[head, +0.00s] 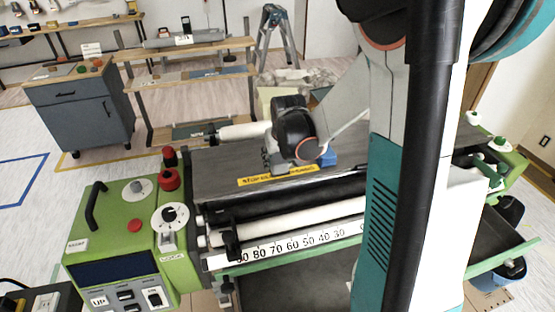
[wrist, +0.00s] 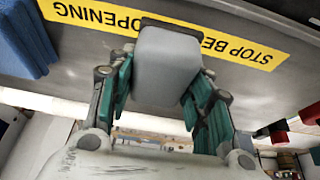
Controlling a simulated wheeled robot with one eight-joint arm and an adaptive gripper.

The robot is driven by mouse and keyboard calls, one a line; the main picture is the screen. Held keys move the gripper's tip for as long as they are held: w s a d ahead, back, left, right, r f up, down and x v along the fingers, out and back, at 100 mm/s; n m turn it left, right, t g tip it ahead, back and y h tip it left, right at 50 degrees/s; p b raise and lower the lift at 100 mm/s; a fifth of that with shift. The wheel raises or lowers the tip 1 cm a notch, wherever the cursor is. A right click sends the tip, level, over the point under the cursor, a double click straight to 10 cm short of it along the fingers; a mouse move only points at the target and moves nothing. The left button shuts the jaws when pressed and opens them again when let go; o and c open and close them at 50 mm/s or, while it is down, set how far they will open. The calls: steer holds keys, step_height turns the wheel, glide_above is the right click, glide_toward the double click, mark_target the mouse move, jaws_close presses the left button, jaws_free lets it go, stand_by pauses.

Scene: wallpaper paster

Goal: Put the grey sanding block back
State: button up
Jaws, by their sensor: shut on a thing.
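The grey sanding block (wrist: 167,68) is between the fingers of my gripper (wrist: 158,88) in the wrist view, and the gripper is shut on it. The block covers part of the yellow label (wrist: 85,14) on the dark top of the wallpaper paster. In the head view my gripper (head: 279,160) is low over the machine's top (head: 218,166), just behind the yellow label (head: 278,176). The block is mostly hidden there by my arm. I cannot tell whether the block touches the top.
A blue block (wrist: 22,40) lies on the machine's top beside my gripper; it also shows in the head view (head: 328,158). The green control box (head: 118,232) stands at the left. A grey cabinet (head: 80,112) and wooden shelves (head: 187,75) stand behind, with a stepladder (head: 275,35).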

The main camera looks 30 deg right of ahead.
steer(key=shift+f, duration=0.2)
steer(key=o, duration=1.1)
steer(key=p+v, duration=0.1)
steer(key=v, duration=0.3)
steer(key=p+v, duration=0.2)
steer(key=v, duration=0.3)
steer(key=p+v, duration=0.2)
steer(key=v, duration=0.3)
steer(key=shift+s+a+f, duration=0.1)
steer(key=shift+a+f, duration=0.05)
steer(key=shift+a, duration=0.15)
